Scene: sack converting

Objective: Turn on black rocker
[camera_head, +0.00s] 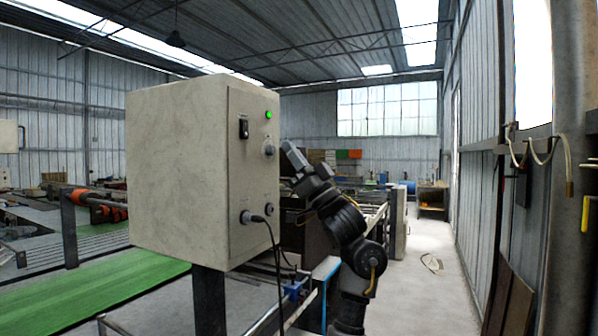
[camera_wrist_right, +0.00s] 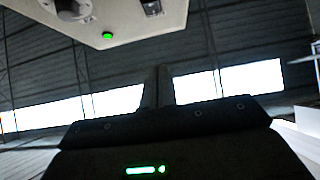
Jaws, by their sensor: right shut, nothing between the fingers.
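A black rocker (camera_head: 244,128) sits on the narrow front face of a cream control box (camera_head: 170,170), upper left of that face. The rocker also shows at the top edge of the right wrist view (camera_wrist_right: 151,7), partly cut off. Which way it is tipped is too small to tell. A green lamp (camera_head: 268,115) glows to its right; it also shows in the wrist view (camera_wrist_right: 107,36). My right gripper (camera_head: 286,146) is shut and empty, just right of the box and apart from the rocker. Its fingers (camera_wrist_right: 158,88) point past the panel. My left gripper is not in view.
A round knob (camera_head: 269,150) sits below the lamp, close to my right gripper. A black plug and cable (camera_head: 258,218) stick out low on the panel. A green conveyor belt (camera_head: 100,298) lies at left. The floor at right (camera_head: 425,290) is mostly clear.

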